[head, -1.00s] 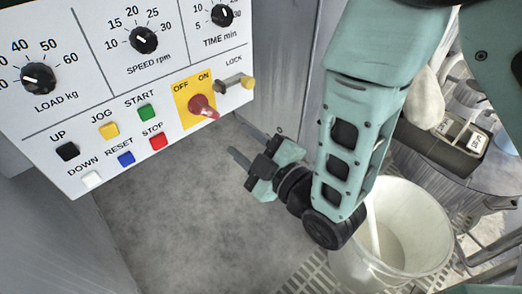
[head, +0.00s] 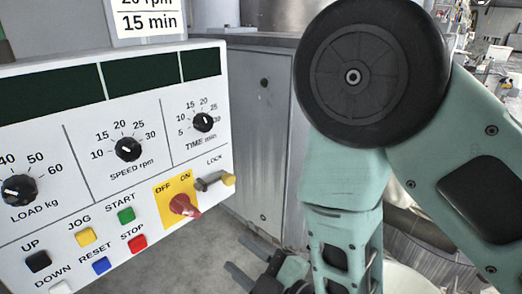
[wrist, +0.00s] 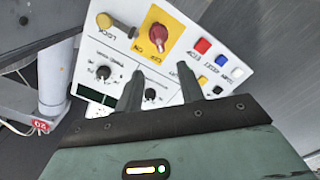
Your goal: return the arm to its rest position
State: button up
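My gripper (head: 236,254) is at the bottom of the head view, low in front of the grey cabinet and right of the control panel (head: 60,128). Its two dark fingers stand apart with nothing between them. The wrist view shows the same open fingers (wrist: 160,72) pointing toward the panel, which appears upside down there (wrist: 110,60). I cannot tell the exact gap to the panel, but no contact shows. My arm comes down from the upper right of the head view, hiding the lower right.
The panel carries a red OFF/ON switch (head: 183,205), a lock with a yellow end (head: 215,181), black dials (head: 128,149) and coloured buttons. A grey cabinet (head: 262,150) stands behind. A pale bucket (head: 400,279) is partly hidden by my arm. The wrist view shows a pale post (wrist: 57,75).

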jog(key=s+d+r+m+g+h, duration=0.3)
jog(key=s+d+m+g+h, duration=0.25)
jog(key=d, duration=0.35)
jog(key=s+d+r+m+g+h, duration=0.3)
jog(key=s+d+m+g+h, duration=0.3)
jog(key=d, duration=0.3)
notch_tip(320, 180, up, 33)
jog(key=h+p, duration=0.1)
jog(key=p, duration=3.2)
jog(key=shift+w+d+r, duration=0.15)
jog(key=shift+r, duration=0.05)
